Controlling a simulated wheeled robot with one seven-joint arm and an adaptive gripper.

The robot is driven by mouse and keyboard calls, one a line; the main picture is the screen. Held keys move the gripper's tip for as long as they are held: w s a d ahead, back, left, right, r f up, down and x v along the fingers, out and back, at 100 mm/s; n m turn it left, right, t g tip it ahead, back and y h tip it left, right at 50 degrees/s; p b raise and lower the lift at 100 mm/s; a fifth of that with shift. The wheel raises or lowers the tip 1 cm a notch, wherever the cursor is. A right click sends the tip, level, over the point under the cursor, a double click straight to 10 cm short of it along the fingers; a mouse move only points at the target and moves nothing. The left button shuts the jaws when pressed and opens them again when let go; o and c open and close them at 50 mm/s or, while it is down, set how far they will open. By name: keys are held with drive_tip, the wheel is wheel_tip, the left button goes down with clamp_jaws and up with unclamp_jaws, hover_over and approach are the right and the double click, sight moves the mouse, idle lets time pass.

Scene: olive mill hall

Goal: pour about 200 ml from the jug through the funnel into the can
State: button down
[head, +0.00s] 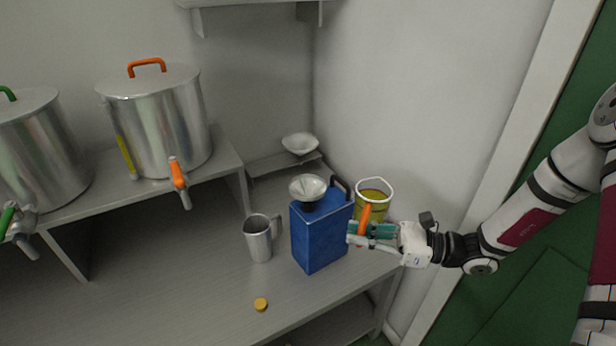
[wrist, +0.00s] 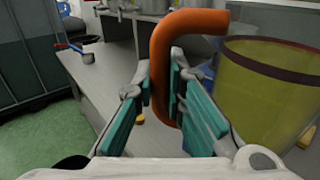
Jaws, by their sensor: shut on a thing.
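The jug (head: 374,188) is clear with yellow-green oil in it and an orange handle (head: 364,217). It looks upright, behind and right of the can; its base is hidden, so I cannot tell whether it touches the bench. My gripper (head: 352,234) is shut on the jug's handle, which also shows between the teal fingers in the wrist view (wrist: 163,75). The jug's wall fills the right of that view (wrist: 262,95). The can (head: 318,238) is a blue box with a dark handle. A metal funnel (head: 307,187) sits upright on its top, left of the jug.
A metal measuring cup (head: 258,242) stands left of the can. A yellow cap (head: 261,304) lies near the front edge. A pale bowl-like piece (head: 299,143) rests on a low back shelf. Steel tanks with taps (head: 155,120) stand on a raised shelf. A wall closes the right.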

drive_tip(key=s+a+r+n+g+p, duration=0.4)
drive_tip(key=s+a+g+p, duration=0.2)
drive_tip(key=s+a+p, duration=0.2)
drive_tip(key=a, duration=0.2)
drive_tip(key=shift+a+r+n+g+h, duration=0.15)
drive_tip(key=shift+a+n+g+h, duration=0.15)
drive_tip(key=shift+a+n+g, duration=0.1)
drive_tip(key=shift+w+r, duration=0.1)
drive_tip(key=shift+r, duration=0.05)
drive_tip(key=shift+w+r+m+y+b, duration=0.2)
drive_tip(key=shift+w+r+m, duration=0.45)
drive_tip(key=shift+m, duration=0.4)
drive_tip(key=shift+w+r+m+y+b, duration=0.2)
drive_tip(key=shift+w+r+m, duration=0.25)
drive_tip(key=shift+r+m, duration=0.5)
drive_tip(key=shift+w+r+m+y+b, duration=0.1)
drive_tip(key=shift+w+r+m+b, duration=0.15)
drive_tip(key=shift+w+r+m, duration=0.6)
drive_tip(key=shift+w+m, duration=0.15)
drive_tip(key=shift+m, duration=0.6)
drive_tip(key=shift+w+a+r+m+t+y, duration=0.1)
drive_tip(key=shift+w+r+m+t+y, duration=0.3)
drive_tip(key=shift+r+m, duration=0.45)
drive_tip(key=shift+w+r+m, duration=0.25)
drive_tip(key=shift+r+m, duration=0.1)
drive_tip(key=shift+m, duration=0.1)
